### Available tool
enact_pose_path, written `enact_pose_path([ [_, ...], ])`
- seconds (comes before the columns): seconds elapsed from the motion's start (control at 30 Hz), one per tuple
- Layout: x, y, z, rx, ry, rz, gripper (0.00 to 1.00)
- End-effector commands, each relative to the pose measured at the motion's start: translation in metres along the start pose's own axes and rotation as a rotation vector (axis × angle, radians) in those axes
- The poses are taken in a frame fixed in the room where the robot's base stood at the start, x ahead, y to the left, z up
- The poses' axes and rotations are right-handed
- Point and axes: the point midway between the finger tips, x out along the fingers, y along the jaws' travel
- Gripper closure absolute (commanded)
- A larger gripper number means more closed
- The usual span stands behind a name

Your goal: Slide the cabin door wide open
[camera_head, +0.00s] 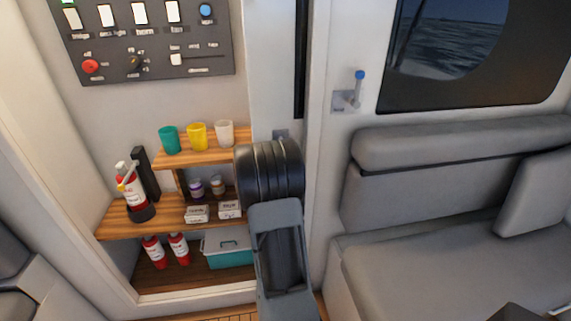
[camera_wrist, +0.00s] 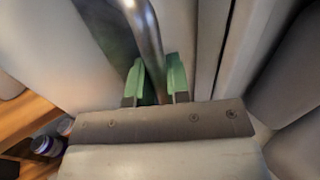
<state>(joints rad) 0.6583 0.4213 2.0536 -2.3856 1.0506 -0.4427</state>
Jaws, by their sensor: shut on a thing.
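A curved metal bar handle (camera_wrist: 146,30) runs down between the two green fingertips of my gripper (camera_wrist: 158,78) in the wrist view. The fingers are shut on it. Pale panel surfaces lie behind the handle. In the head view, a pale upright panel (camera_head: 273,60), apparently the cabin door, stands right of the shelves. A small grey bracket (camera_head: 280,134) shows on it just above my arm. My arm covers the gripper and most of the handle there. How far the door stands open I cannot tell.
Left are wooden shelves (camera_head: 172,222) with cups (camera_head: 197,137), a fire extinguisher (camera_head: 133,192) and a teal box (camera_head: 228,248). A switch panel (camera_head: 150,40) hangs above. A grey sofa (camera_head: 430,265) stands right, below a blue-tipped lever (camera_head: 358,90) and a dark window (camera_head: 460,45).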

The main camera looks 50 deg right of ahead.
Motion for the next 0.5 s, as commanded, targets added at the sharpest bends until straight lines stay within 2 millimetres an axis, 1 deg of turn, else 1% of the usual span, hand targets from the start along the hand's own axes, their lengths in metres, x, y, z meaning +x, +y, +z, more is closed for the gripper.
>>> enact_pose_path([
  [0.37,0.0018,-0.0028,0.0023,0.001,-0.005,-0.003,1.00],
  [0.4,0.0018,-0.0028,0.0022,0.001,-0.005,-0.003,0.80],
  [0.5,0.0017,-0.0027,0.0018,0.001,-0.004,-0.003,0.71],
])
